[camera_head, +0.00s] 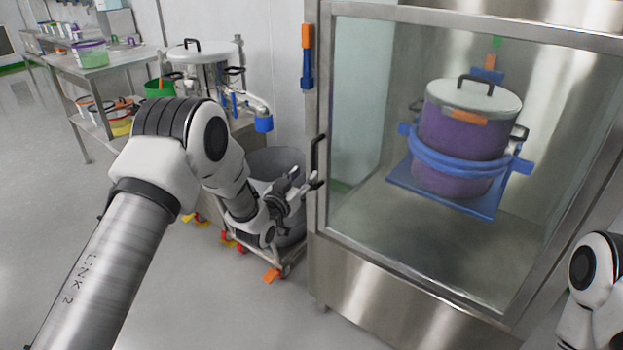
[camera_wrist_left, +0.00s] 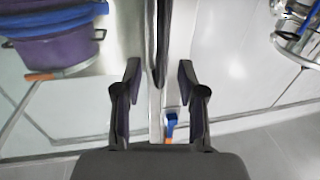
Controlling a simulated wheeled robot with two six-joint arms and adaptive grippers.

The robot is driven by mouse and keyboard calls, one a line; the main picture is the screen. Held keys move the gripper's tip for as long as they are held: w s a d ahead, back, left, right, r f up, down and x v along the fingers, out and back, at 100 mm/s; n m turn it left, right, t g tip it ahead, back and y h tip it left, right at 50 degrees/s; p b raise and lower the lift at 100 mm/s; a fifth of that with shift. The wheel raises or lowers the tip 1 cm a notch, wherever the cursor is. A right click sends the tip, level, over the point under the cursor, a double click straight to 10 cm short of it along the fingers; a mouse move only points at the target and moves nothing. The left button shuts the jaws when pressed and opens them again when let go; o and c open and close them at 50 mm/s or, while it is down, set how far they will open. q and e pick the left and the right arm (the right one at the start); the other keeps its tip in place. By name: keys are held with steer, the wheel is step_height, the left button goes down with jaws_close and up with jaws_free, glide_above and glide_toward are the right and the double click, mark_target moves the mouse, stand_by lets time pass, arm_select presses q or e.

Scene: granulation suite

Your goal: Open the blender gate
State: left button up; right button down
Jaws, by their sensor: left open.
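The blender gate (camera_head: 375,215) is a large glass door in a steel frame and looks shut. Its black upright handle (camera_head: 317,158) is on the gate's left edge. My left gripper (camera_head: 309,182) is open at the lower part of this handle. In the left wrist view the open fingers (camera_wrist_left: 158,75) stand on either side of the dark handle bar (camera_wrist_left: 159,40), with gaps to it. Behind the glass a purple vessel (camera_head: 455,138) with a pale lid sits in a blue cradle (camera_head: 440,190). My right arm shows at the lower right, its gripper out of view.
A grey bin (camera_head: 278,163) on a wheeled base stands close behind my left gripper, left of the gate. A steel vessel (camera_head: 200,68) with a blue-ended spout is behind it. A bench (camera_head: 105,68) with containers stands far left. The floor at left is clear.

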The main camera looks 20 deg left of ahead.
mark_target(312, 166)
arm_select(q)
steer(key=w, duration=0.6)
steer(key=shift+w+d+f+b, duration=0.1)
steer(key=shift+w+d+b, duration=0.2)
steer(key=shift+w+d, duration=0.1)
steer(key=shift+s, duration=0.1)
jaws_close()
